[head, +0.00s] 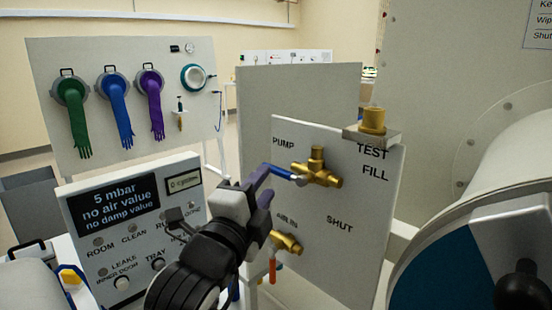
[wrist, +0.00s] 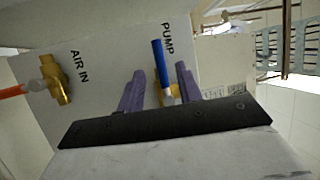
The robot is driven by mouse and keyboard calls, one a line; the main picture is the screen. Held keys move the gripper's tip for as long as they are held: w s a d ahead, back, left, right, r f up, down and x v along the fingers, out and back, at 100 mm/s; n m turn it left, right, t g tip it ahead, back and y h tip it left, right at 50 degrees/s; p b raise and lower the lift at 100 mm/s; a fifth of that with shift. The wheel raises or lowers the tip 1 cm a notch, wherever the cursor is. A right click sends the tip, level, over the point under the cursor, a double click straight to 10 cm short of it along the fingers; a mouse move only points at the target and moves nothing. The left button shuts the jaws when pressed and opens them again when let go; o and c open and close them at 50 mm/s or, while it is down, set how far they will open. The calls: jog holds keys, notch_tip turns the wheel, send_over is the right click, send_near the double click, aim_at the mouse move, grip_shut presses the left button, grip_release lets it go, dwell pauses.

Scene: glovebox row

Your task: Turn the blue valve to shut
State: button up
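The blue valve has a brass body (head: 318,174) on a white panel. Its blue lever (head: 282,173) points left, below the PUMP label. SHUT is printed lower on the panel and TEST and FILL to the upper right. My gripper (head: 266,183) is at the lever's outer end. In the wrist view the blue lever (wrist: 160,58) stands between the two purple fingers of my gripper (wrist: 160,70), with a gap visible on each side. The fingers are open. The valve body is mostly hidden behind the gripper in the wrist view.
A second brass valve with an orange lever (head: 272,270), marked AIR IN, sits lower on the same panel. A brass fitting (head: 373,122) stands on a bracket at the panel's top. A control box (head: 130,225) is at left and a large round port (head: 480,250) at right.

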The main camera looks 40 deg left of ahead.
aim_at(273, 173)
jog(key=p+x, duration=0.1)
jog(key=x, duration=0.3)
jog(key=shift+w+a+r+p, duration=0.1)
jog(key=shift+w+r+p, duration=0.1)
jog(key=shift+w+p, duration=0.1)
jog(key=shift+w+a, duration=0.2)
jog(key=shift+w, duration=0.3)
grip_shut()
